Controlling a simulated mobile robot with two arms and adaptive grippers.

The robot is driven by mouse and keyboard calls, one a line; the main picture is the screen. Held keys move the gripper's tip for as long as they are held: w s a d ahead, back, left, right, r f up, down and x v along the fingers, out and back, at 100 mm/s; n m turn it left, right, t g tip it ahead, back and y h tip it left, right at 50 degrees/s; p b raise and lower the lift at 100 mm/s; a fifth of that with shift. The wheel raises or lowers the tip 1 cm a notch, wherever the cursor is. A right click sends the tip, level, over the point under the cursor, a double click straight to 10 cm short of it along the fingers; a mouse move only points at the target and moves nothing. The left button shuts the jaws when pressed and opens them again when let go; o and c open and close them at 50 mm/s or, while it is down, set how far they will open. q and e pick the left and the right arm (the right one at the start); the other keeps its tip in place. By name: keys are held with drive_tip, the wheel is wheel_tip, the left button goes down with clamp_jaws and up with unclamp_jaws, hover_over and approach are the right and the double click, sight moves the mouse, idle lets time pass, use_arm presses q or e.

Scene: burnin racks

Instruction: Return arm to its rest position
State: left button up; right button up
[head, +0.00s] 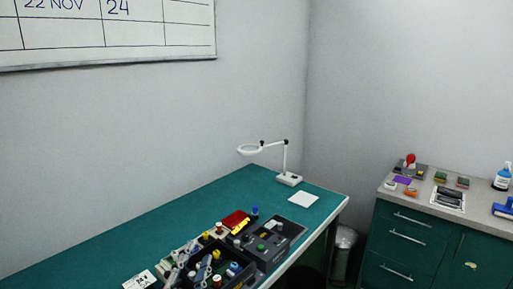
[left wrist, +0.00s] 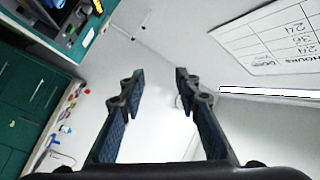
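My left gripper (left wrist: 160,84) shows in the left wrist view. Its two dark fingers stand wide apart with nothing between them. Behind them is only pale wall, and no object touches the fingers. In the head view I cannot make out either gripper clearly. My right gripper is in neither view.
A green bench (head: 130,238) runs along the wall, with a crowded parts tray (head: 243,279), a dark device (head: 270,240), a white magnifier lamp (head: 286,178) and a white pad (head: 304,199). A green cabinet (head: 408,240) stands right; a bin (head: 345,250) sits between. A whiteboard (head: 190,30) hangs above.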

use_arm(q)
drive_tip(key=s+a+f+n+g+y, duration=0.3)
drive_tip(key=s+a+f+n+g, duration=0.25)
drive_tip(key=f, duration=0.55)
drive_tip(key=s+f+n+g, duration=0.1)
drive_tip(key=s+f+g, duration=0.2)
drive_tip(key=s+f, duration=0.35)
drive_tip(key=s+a+f+n+g, duration=0.1)
drive_tip(key=s+f+n+g, duration=0.15)
drive_tip(key=s, duration=0.75)
drive_tip(key=s+f+n+g, duration=0.1)
drive_tip(key=s+f+g, duration=0.3)
drive_tip(key=s+f, duration=0.3)
drive_tip(key=s+f+g+b, duration=0.1)
drive_tip(key=s+f+b, duration=0.1)
drive_tip(key=f, duration=1.2)
drive_tip(key=s+f+g+b, duration=0.1)
drive_tip(key=s+f, duration=0.1)
drive_tip(key=f, duration=1.3)
drive_tip(key=s+a+f+b, duration=0.3)
drive_tip(key=s+f, duration=1.4)
drive_tip(key=f, duration=0.1)
drive_tip(key=shift+m+g, duration=0.3)
drive_tip(key=shift+g, duration=0.1)
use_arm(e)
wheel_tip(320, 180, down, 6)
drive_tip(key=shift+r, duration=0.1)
